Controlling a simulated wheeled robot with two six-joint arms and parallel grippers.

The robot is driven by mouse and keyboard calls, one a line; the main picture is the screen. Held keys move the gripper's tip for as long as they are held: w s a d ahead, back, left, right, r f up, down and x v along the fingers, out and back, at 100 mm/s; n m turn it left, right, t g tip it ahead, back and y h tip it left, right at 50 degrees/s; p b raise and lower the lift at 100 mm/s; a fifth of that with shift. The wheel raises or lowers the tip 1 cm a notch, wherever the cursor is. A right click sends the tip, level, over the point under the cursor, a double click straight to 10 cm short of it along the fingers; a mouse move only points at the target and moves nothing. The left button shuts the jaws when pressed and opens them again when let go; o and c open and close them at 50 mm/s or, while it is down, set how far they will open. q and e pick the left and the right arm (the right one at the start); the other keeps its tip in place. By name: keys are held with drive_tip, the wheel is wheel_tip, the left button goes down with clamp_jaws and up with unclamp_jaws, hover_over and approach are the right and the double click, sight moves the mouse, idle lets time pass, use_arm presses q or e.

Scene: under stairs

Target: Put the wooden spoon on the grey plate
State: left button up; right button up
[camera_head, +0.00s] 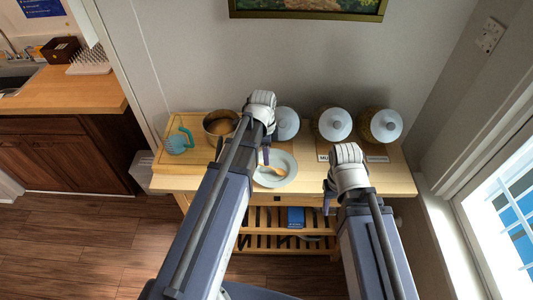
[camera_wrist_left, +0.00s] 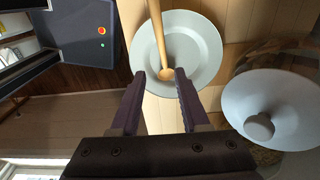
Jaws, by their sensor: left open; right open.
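The grey plate (camera_head: 279,181) is pale and round and lies on the wooden table, partly behind my left arm. It also shows in the left wrist view (camera_wrist_left: 205,50). The wooden spoon (camera_head: 272,170) shows over the plate, its far part hidden by my left gripper. In the left wrist view the spoon (camera_wrist_left: 158,35) runs from the top edge to the plate's middle; whether it touches the plate is hard to tell. My left gripper (camera_head: 266,157) is open just above, its fingers either side of the spoon's end, apart from it. My right gripper (camera_head: 327,202) is open and empty, right of the plate.
Several jars with pale lids, such as this one (camera_head: 334,124), stand along the table's back. A pot (camera_head: 219,126) and a teal-handled brush (camera_head: 178,142) are on a board at the left. A window is at the right. The table's right front is mostly clear.

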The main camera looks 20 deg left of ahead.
use_arm(q)
wheel_tip(320, 180, up, 12)
drive_tip(key=p, duration=1.2)
drive_tip(key=s+d+n+y, duration=0.1)
drive_tip(key=s+d+n, duration=1)
drive_tip(key=s+d, duration=0.2)
drive_tip(key=shift+s+r+g+y, duration=0.15)
drive_tip(key=shift+s+g+y, duration=0.15)
drive_tip(key=shift+y, duration=0.1)
